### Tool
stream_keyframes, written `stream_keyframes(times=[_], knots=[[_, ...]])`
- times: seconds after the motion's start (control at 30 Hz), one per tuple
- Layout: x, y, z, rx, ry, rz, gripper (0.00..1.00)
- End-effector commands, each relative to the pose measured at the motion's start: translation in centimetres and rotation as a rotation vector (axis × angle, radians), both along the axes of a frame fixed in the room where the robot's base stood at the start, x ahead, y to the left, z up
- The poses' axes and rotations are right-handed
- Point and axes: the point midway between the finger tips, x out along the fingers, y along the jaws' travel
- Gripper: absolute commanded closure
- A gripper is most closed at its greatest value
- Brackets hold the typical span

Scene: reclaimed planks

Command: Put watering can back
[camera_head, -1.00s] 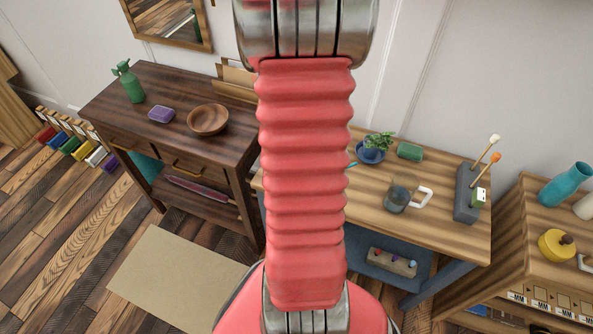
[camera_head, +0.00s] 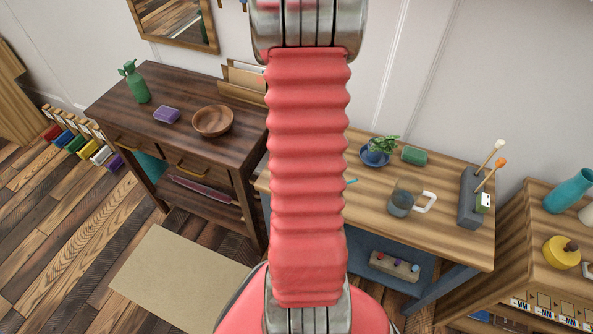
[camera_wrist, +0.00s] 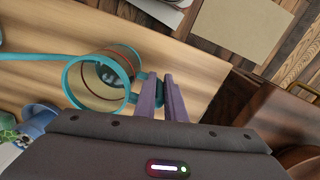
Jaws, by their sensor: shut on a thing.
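The watering can (camera_wrist: 122,62) shows in the wrist view, with a teal rim, an orange-brown band near its base and a long teal spout (camera_wrist: 30,56) pointing left. My gripper (camera_wrist: 162,84) is shut on its teal handle at the can's right side. The can is over the light wood table; I cannot tell whether its base touches. In the head view my red arm hides the gripper and nearly all of the can. Only a small teal tip (camera_head: 351,181), likely the spout, shows right of the arm.
The light wood table (camera_head: 455,240) holds a potted plant (camera_head: 378,150), a green cylinder (camera_head: 414,156), a jug with a white handle (camera_head: 401,201) and a grey mallet holder (camera_head: 470,200). A dark desk (camera_head: 150,108) with a wooden bowl (camera_head: 213,121) stands left.

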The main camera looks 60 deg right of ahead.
Motion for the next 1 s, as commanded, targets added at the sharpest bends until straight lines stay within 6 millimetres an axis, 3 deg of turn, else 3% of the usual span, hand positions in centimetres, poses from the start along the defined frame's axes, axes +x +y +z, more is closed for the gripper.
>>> stream_keyframes(times=[0.37,0.4,0.63,1.0], knots=[[-0.04,-0.1,-0.22,-0.001,0.0,-0.001,1.0],[-0.04,-0.09,-0.19,-0.001,0.0,-0.001,0.87],[-0.05,-0.09,-0.19,0.0,0.0,-0.001,0.72],[-0.03,-0.11,0.24,-0.001,0.0,-0.001,0.72]])
